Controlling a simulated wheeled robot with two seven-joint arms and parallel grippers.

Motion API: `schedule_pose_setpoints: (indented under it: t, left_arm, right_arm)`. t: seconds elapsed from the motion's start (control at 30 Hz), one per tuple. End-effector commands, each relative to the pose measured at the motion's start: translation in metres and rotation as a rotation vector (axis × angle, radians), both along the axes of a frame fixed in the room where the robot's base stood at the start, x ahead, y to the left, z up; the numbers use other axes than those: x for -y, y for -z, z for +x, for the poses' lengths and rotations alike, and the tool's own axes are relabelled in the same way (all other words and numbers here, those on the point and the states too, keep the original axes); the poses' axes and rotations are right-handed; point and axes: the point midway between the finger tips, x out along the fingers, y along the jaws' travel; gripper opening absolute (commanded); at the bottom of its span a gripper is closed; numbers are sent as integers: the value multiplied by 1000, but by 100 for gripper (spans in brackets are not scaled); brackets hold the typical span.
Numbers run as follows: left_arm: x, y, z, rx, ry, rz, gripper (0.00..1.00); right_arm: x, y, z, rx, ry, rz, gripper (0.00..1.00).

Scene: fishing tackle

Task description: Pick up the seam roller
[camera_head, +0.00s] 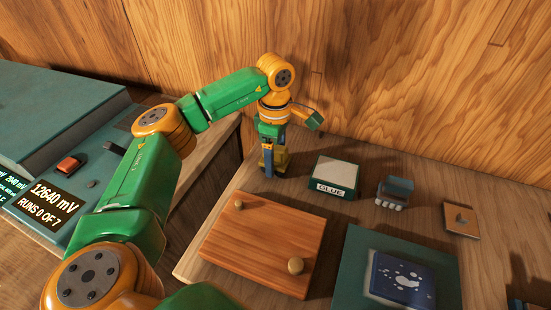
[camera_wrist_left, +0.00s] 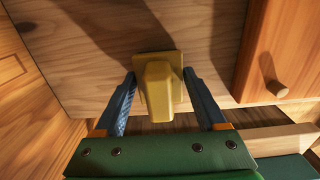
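A yellow piece with a raised block on a flat plate (camera_wrist_left: 158,85) stands on the wooden bench; I take it for the seam roller, though no roller wheel shows. In the head view, its yellow side (camera_head: 282,160) shows partly behind my left gripper (camera_head: 270,168), which points down at the bench's back left. In the left wrist view, the blue fingers of my left gripper (camera_wrist_left: 160,76) are spread on either side of the yellow piece, with the raised block between them and narrow gaps to it. My right gripper is not in view.
A knobbed wooden board (camera_head: 262,240) lies in front. A teal mat (camera_head: 350,268) bears a blue patch (camera_head: 402,278). The wooden wall (camera_head: 400,80) rises close behind.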

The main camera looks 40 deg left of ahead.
Motion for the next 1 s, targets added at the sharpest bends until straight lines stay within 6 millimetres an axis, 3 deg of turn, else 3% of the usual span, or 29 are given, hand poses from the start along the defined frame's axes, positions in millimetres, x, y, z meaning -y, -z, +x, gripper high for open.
schedule_pose_setpoints:
  t: [0.03,0.23,0.53,0.7,0.83,0.9,1.0]
  left_arm:
    - [0,0,0,0,0,0,57]
    - [0,0,0,0,0,0,3]
    - [0,-5,1,2,0,-1,2]
    - [1,-34,1,6,1,-2,2]
    - [19,-66,-23,8,7,0,2]
    - [28,-95,-36,9,6,3,2]
    - [47,-105,-62,7,9,5,2]
  right_arm:
    - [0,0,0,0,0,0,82]
    - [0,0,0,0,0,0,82]
    - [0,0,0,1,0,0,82]
    - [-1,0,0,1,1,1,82]
    - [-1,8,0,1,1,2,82]
    - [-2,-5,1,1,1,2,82]
    - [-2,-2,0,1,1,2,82]
